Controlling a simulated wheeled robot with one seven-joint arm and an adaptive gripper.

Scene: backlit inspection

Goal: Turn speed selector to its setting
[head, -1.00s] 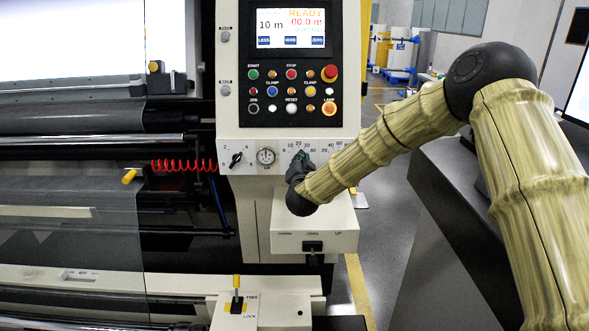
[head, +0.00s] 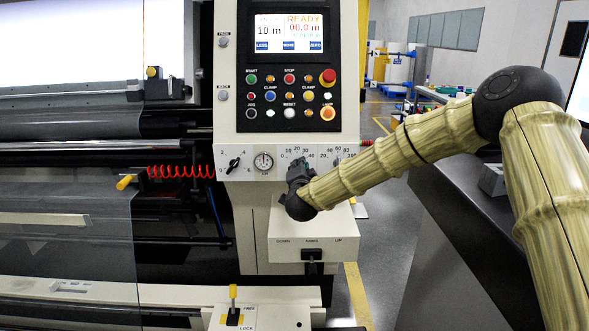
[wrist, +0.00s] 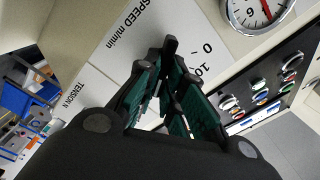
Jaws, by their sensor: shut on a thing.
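The speed selector is a small black knob (wrist: 170,44) on the cream panel, under a printed scale that starts at 0 and 10 and is marked SPEED m/min in the wrist view. My gripper (wrist: 166,78) is closed around it, with green-lined fingers on both sides and the knob's black end showing beyond them. In the head view my gripper (head: 298,171) is at the selector, just below the arc of numbers from 0 to 40. The fingers cover most of the knob, so I cannot read its setting.
Left of the selector are a round gauge (head: 263,162) and another black selector (head: 234,164). A second scale (head: 338,159) lies close on the right. Above is a button panel (head: 290,95) with a lit READY screen (head: 289,32). A cream box (head: 314,238) juts out below.

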